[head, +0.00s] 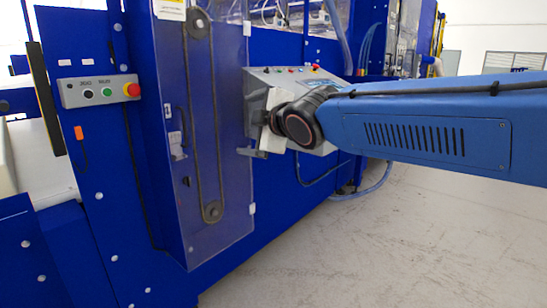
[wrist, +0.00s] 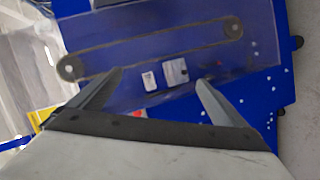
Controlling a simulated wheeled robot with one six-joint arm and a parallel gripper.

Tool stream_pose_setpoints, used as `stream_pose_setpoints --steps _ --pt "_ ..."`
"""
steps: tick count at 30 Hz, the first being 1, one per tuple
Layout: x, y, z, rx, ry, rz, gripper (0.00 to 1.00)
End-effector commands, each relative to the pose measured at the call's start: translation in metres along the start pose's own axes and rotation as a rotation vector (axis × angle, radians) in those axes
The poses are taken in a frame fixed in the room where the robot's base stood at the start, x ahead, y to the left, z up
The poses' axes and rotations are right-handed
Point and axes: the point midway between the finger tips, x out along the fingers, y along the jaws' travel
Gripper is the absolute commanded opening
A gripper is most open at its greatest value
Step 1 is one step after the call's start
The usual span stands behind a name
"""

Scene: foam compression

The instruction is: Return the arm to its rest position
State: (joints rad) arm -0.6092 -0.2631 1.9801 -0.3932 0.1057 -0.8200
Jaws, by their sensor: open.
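My blue arm (head: 430,125) reaches in from the right in the head view, stretched out toward the blue machine (head: 105,190). My gripper shows in the wrist view (wrist: 160,95) with its two dark fingers spread wide and nothing between them. In the head view the gripper is partly hidden behind the dark wrist joint, in front of the grey sloped control panel (head: 290,75). The wrist view looks at the machine's clear cover (wrist: 185,40), apart from the fingertips as far as I can tell.
A grey button box (head: 98,91) with a red knob sits on the machine at the left. A belt on pulleys (head: 201,110) runs behind the clear cover. Blue hoses (head: 375,185) hang near the machine's base. The pale floor (head: 400,250) at the lower right is clear.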

Motion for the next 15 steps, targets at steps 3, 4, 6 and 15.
stream_pose_setpoints --steps 3,4,6,15 --pt "-0.034 -0.021 0.063 0.153 -0.129 -0.045 0.97" --pt "-0.043 -0.027 0.077 0.194 -0.162 -0.056 0.97" --pt "-0.066 -0.045 0.110 0.293 -0.240 -0.082 0.97" --pt "-0.178 -0.143 0.219 0.744 -0.576 -0.150 0.97"
